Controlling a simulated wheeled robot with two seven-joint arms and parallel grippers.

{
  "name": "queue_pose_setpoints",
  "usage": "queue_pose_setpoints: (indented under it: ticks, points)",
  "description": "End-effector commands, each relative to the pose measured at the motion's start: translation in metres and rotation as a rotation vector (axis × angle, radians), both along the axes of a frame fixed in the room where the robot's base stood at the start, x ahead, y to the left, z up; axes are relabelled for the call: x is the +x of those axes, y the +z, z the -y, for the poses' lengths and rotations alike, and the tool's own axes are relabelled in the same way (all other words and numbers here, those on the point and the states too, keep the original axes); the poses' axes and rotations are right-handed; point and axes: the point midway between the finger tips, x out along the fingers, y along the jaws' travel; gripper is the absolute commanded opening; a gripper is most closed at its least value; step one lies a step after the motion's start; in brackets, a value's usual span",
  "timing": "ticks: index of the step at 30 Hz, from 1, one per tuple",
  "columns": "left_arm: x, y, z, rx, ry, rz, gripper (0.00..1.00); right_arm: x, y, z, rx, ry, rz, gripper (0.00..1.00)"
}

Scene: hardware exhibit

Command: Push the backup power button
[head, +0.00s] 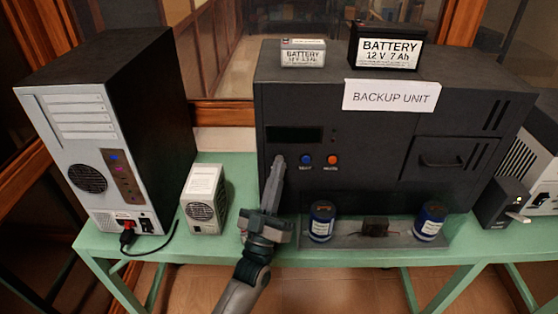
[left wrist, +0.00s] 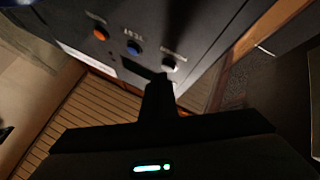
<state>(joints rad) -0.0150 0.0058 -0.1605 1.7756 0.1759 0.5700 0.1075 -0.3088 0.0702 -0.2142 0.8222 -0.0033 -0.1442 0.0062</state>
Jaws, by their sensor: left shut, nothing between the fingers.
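The left wrist view shows the orange button (left wrist: 100,33), the blue button (left wrist: 134,47) and a pale third button (left wrist: 168,62).
Two batteries (head: 386,50) (head: 303,53) stand on the unit. Blue cylinders (head: 321,222) (head: 430,221) stand on a low plate in front. A computer tower (head: 150,120) and a small white box (head: 203,200) stand left. A dark box (head: 503,203) stands right.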

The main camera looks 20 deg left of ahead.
Motion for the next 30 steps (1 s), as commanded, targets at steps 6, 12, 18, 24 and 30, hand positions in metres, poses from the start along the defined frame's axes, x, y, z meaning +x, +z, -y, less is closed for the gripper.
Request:
queue_pose_setpoints:
  ticks: [6,12,18,24,30]
  points:
    - [0.006,0.0,-0.002,0.0,0.0,0.0,0.0,-0.005,-0.002,0.0,0.0,0.0,-0.005,0.38]
    - [0.006,0.0,-0.002,0.0,0.0,0.0,0.0,-0.016,-0.003,0.0,0.0,0.0,-0.017,0.38]
    - [0.006,0.0,-0.002,0.0,0.0,0.0,0.0,-0.021,-0.004,0.0,0.0,0.0,-0.023,0.38]
    - [0.007,0.0,-0.002,0.0,0.0,0.001,0.0,-0.015,-0.004,0.0,0.0,0.0,-0.016,0.38]
    - [0.006,0.0,-0.002,0.0,0.0,0.0,0.0,-0.005,-0.002,0.0,0.0,0.0,-0.006,0.38]
